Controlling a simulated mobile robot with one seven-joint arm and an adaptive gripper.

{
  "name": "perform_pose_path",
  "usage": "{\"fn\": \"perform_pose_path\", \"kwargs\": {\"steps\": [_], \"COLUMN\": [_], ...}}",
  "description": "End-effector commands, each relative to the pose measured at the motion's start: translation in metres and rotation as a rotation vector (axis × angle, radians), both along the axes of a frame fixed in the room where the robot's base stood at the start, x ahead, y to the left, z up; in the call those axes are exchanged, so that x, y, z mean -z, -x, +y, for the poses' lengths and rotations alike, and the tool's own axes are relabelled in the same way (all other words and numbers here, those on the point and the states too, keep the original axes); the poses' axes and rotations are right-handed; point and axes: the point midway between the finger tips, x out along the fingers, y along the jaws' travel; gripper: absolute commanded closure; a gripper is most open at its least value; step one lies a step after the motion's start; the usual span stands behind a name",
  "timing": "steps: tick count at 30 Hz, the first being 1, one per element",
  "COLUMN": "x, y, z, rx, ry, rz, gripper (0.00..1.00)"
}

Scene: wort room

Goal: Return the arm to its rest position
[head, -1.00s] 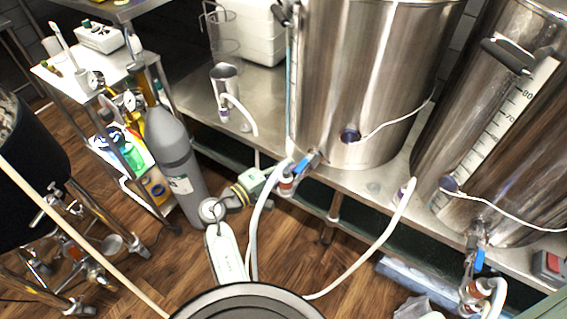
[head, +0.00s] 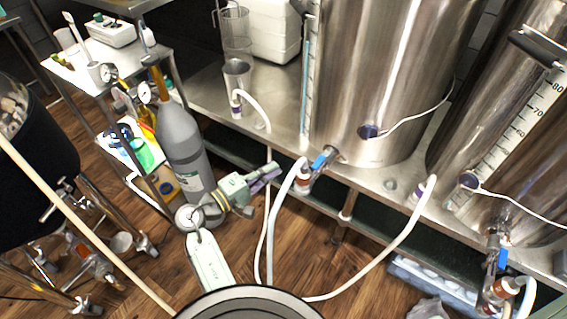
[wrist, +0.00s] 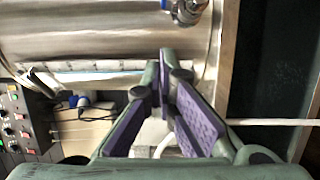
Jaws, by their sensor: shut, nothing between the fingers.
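My arm rises from the bottom of the head view, its white link (head: 210,262) standing over the wooden floor. My gripper (head: 272,171) is at the end of it, green with purple finger pads, in front of the steel bench and left of the blue-handled valve (head: 322,160). In the wrist view the fingers (wrist: 164,62) come together at the tips, shut and empty. A shiny steel surface lies beyond them there.
Steel kettles (head: 385,75) stand on the bench (head: 205,92), with white hoses (head: 390,245) hanging in front. A grey gas cylinder (head: 182,145) and a white shelf cart (head: 120,50) stand behind the arm. A dark vessel (head: 35,160) is at left. Floor shows between.

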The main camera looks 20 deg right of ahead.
Motion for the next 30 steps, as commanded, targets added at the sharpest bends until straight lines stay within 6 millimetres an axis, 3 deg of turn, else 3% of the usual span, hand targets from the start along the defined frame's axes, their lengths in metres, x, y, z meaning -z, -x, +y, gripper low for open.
{"fn": "perform_pose_path", "kwargs": {"steps": [6, 14, 17, 19, 23, 25, 30], "x": [0.000, -0.001, -0.006, -0.015, -0.049, -0.075, -0.147], "y": [0.009, 0.011, 0.000, -0.018, -0.066, -0.088, -0.109], "z": [0.021, 0.024, 0.032, 0.048, 0.108, 0.151, 0.258], "rx": [-0.001, 0.000, -0.043, -0.125, -0.378, -0.538, -0.902], "ry": [0.001, 0.000, -0.020, -0.059, -0.182, -0.261, -0.442], "rz": [0.000, -0.001, -0.022, -0.063, -0.188, -0.269, -0.452], "gripper": [1.00, 1.00, 1.00, 1.00, 1.00, 1.00, 1.00]}}
